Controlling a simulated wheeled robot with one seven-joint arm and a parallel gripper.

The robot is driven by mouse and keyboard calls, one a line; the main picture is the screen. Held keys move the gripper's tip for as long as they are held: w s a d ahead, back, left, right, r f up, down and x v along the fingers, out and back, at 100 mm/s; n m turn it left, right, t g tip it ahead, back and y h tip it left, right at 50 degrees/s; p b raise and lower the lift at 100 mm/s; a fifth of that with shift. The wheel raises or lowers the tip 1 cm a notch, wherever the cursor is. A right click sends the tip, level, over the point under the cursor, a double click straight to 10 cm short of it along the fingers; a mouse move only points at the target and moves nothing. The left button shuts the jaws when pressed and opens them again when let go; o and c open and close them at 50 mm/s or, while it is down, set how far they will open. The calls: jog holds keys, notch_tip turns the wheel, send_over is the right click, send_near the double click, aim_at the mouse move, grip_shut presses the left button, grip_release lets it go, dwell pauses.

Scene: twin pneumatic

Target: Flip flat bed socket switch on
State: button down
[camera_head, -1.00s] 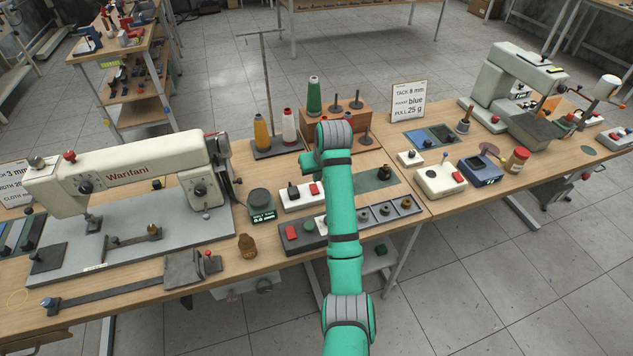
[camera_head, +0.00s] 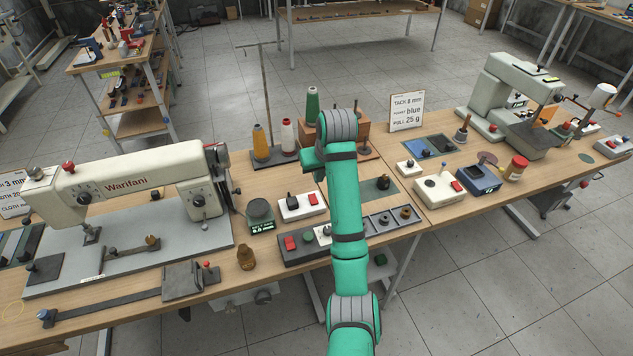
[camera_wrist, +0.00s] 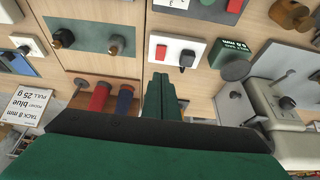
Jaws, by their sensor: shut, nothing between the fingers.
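The flat bed socket is a white box (camera_head: 302,208) with a black plug and a red rocker switch (camera_head: 313,199). It stands on the bench right of the Warifani sewing machine (camera_head: 125,187). In the wrist view the white socket (camera_wrist: 172,67) is at upper middle, its red switch (camera_wrist: 161,52) left of the black plug (camera_wrist: 187,58). My gripper (camera_wrist: 160,78) is shut and empty. Its dark green fingertips appear just below the socket's lower edge, under the red switch; I cannot tell the gap in depth.
A round-topped scale (camera_head: 262,215) stands left of the socket. A grey button panel (camera_head: 290,257) is in front of it, and thread spools (camera_head: 288,136) stand behind. Another white box with a red switch (camera_head: 438,189) is on the right bench.

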aim_at(312, 196)
jog(key=shift+w+a+r+g, duration=0.15)
jog(key=shift+w+a+g, duration=0.05)
jog(key=shift+w, duration=0.25)
jog(key=shift+w+a+r+g, duration=0.1)
jog(key=shift+w+a+g, duration=0.1)
jog(key=shift+w, duration=0.2)
jog(key=x, duration=1.4)
jog(key=shift+d, duration=0.2)
jog(key=shift+f, duration=0.1)
jog(key=shift+w+a+f, duration=0.15)
jog(key=shift+w+f, duration=0.1)
jog(key=shift+r, duration=0.1)
jog(key=shift+s, duration=0.1)
